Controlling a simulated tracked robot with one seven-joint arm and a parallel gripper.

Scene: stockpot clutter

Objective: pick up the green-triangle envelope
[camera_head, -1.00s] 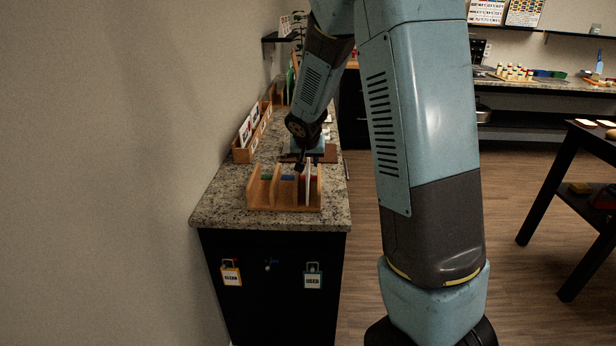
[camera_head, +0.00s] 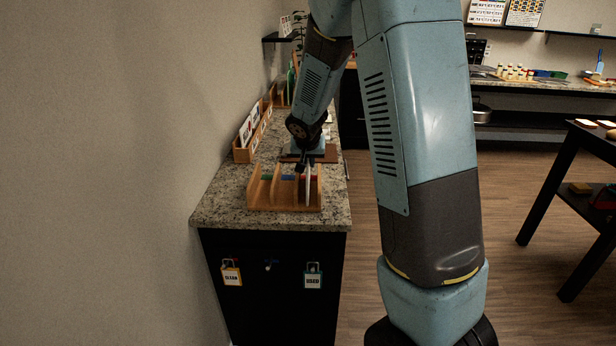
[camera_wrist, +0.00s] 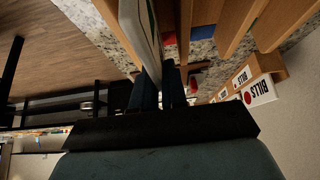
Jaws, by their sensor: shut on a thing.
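A thin pale envelope (camera_head: 309,187) stands upright in the right-hand slot of a wooden rack (camera_head: 262,205) on the counter. In the wrist view the envelope (camera_wrist: 139,32) reaches down to between the fingers of my gripper (camera_wrist: 163,88). My gripper (camera_head: 303,165) is at the envelope's upper edge in the head view, shut on it. No green triangle shows on the faces I can see, so I cannot tell its mark. My fingers hide part of it.
The rack's wooden dividers (camera_wrist: 238,22) stand close beside the envelope. Green, blue and red patches show in the rack. The granite counter (camera_head: 220,212) is bare in front.

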